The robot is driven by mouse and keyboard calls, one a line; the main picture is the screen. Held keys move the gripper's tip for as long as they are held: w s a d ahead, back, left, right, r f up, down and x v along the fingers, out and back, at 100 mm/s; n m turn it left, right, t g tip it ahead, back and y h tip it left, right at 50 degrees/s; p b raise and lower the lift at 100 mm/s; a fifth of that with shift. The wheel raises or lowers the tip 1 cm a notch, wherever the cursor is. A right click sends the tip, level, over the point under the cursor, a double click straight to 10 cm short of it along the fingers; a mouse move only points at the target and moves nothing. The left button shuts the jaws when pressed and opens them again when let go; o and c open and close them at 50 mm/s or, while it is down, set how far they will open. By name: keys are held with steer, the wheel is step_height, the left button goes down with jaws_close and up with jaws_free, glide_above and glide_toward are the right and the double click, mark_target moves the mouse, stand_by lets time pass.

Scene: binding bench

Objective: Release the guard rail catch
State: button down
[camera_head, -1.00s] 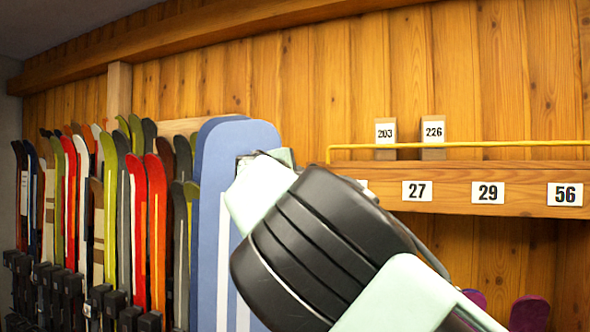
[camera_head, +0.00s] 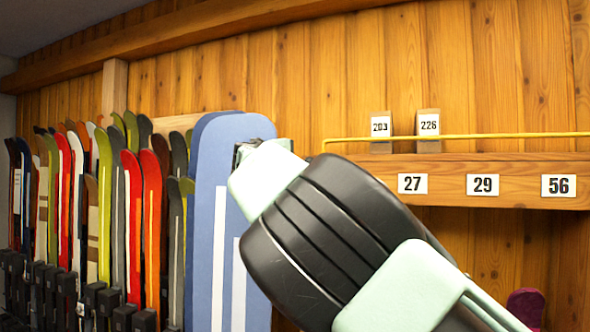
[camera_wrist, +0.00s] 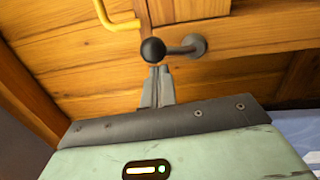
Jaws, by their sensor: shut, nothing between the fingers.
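The guard rail is a thin yellow bar (camera_head: 450,137) running along the top of a wooden shelf; its bent end (camera_wrist: 118,22) shows at the top of the wrist view. Below it in the wrist view is the catch, a dark lever with a round black ball knob (camera_wrist: 153,50) on the left and a grey pivot (camera_wrist: 195,46) on the right, on the wooden front. My gripper (camera_wrist: 160,70) is shut and empty, its fingertips just below the knob. I cannot tell whether they touch it. In the head view my arm hides the catch.
Several skis (camera_head: 130,220) and a blue board (camera_head: 232,180) stand left of my arm. The shelf front (camera_head: 450,168) carries number tags, and two tagged blocks (camera_head: 380,128) (camera_head: 429,126) stand on top. A purple item (camera_head: 525,305) shows under the shelf.

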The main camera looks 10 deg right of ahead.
steer(key=shift+s+d+f+b, duration=0.1)
steer(key=shift+d+b, duration=0.05)
steer(key=shift+b, duration=0.15)
steer(key=s+d+m+b, duration=0.1)
steer(key=m+b, duration=0.3)
steer(key=b, duration=0.1)
steer(key=s+d+f+m+b, duration=0.1)
steer(key=d+m+b, duration=0.1)
steer(key=m+b, duration=0.2)
steer(key=s+d+m+b, duration=0.1)
steer(key=m+b, duration=0.3)
steer(key=b, duration=0.2)
steer(key=shift+d+f+y+b, duration=0.2)
steer(key=shift+f+y+b, duration=0.1)
steer(key=shift+f+b, duration=0.1)
steer(key=shift+s, duration=0.1)
